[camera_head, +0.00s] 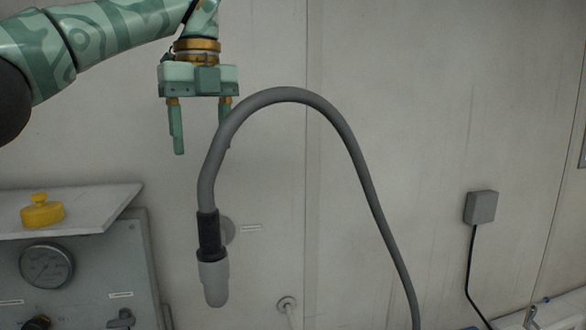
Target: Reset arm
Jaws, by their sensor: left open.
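My left gripper (202,128) hangs at the upper left with its two green fingers pointing down. It is open, with nothing visible between the fingers. My green patterned left arm (110,40) reaches in from the left edge. A grey hose (345,135) arches just right of and below the gripper, and its curve passes close to the right finger. Whether they touch I cannot tell. The hose's end has a black collar (209,235) and a grey tip (213,280) that points down. My right gripper is not in view.
A grey panel (95,265) with a round gauge (46,266) stands at the lower left. A yellow knob-like piece (42,211) sits on its pale shelf (105,208). A grey wall box (481,207) with a black cable is at the right. The wall's upper middle is bare.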

